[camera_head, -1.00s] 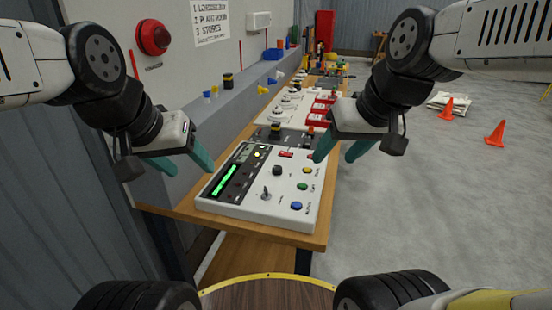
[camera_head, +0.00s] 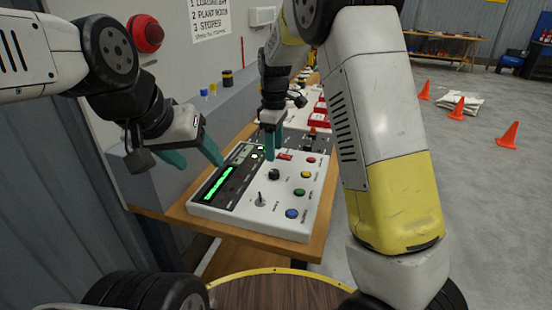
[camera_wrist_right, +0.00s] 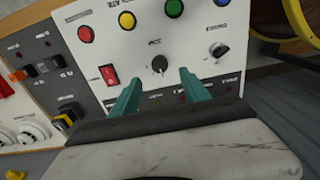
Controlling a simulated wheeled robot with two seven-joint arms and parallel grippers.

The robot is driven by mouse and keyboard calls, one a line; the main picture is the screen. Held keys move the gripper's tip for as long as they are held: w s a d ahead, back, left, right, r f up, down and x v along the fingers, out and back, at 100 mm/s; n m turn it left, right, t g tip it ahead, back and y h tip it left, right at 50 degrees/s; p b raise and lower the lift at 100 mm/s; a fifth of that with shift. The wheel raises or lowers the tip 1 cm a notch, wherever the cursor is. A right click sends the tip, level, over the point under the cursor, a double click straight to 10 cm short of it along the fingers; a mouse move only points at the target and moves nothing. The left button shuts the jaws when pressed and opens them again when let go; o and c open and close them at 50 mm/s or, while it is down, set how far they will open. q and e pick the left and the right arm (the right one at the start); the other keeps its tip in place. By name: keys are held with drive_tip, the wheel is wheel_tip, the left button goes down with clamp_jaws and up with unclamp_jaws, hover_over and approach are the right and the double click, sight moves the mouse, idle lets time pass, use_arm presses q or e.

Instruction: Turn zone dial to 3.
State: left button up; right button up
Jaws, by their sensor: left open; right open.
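The zone dial looks to be the black round knob (camera_head: 274,174) on the white control panel (camera_head: 262,221). In the right wrist view the knob (camera_wrist_right: 160,64) lies just beyond the gap between my right fingertips, which appear apart from it. Its setting is too small to read. My right gripper (camera_head: 270,155) is open and empty, pointing down over the panel behind the knob. Its teal fingers also show in the wrist view (camera_wrist_right: 157,80). My left gripper (camera_head: 201,163) is open and empty, left of the panel near the grey ledge.
More devices stand behind on the wooden bench (camera_head: 318,245). Orange cones (camera_head: 508,135) stand on the floor.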

sight(274, 172)
drive_tip(key=shift+w+f, duration=0.1)
drive_tip(key=shift+f, duration=3.9)
clamp_jaws()
